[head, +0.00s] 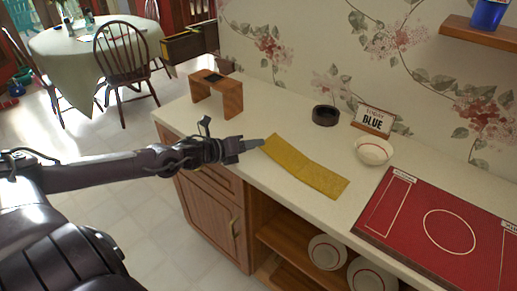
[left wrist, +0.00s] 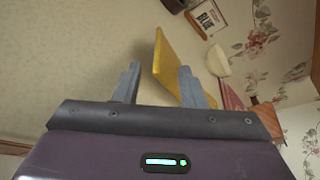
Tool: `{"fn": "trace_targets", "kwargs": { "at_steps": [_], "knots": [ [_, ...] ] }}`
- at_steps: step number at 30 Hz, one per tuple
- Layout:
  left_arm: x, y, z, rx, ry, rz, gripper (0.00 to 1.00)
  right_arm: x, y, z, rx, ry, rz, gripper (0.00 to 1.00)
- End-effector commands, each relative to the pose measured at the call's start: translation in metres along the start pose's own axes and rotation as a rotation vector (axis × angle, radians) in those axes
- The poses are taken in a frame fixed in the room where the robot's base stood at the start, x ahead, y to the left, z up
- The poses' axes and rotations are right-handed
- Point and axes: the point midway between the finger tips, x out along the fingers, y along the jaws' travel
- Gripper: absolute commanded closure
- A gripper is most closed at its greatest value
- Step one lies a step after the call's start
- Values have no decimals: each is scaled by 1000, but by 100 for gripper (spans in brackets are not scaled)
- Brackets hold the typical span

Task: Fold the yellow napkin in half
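The yellow napkin (head: 305,171) lies as a long narrow strip on the pale counter, with a faint crosswise line near its middle. My left gripper (head: 257,143) is at the napkin's left end, at the counter's front edge. In the left wrist view, the fingers of my left gripper (left wrist: 160,72) are apart, with nothing clearly held between them. The napkin (left wrist: 170,60) there reaches behind the right finger, which hides part of it. I cannot tell whether that finger touches the cloth. My right gripper is not in view.
On the counter (head: 258,98) stand a wooden stand (head: 216,95), a dark round dish (head: 326,115), a "BLUE" sign (head: 373,121) and a white bowl (head: 374,151). A red board (head: 409,238) lies at the right. Bare counter surrounds the napkin.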

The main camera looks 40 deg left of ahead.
Motion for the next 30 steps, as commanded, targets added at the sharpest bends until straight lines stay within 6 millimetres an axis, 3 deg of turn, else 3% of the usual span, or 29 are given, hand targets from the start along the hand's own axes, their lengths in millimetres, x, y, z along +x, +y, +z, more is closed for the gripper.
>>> {"fn": "trace_targets", "kwargs": {
  "at_steps": [9,21,28,30],
  "knots": [
    [23,0,1,-1,-3,0,63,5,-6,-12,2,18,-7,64],
    [27,0,0,0,1,1,63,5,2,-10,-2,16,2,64],
    [27,0,0,0,1,1,90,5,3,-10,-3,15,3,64],
    [27,0,0,0,1,1,93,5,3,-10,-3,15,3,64]
  ]
}}
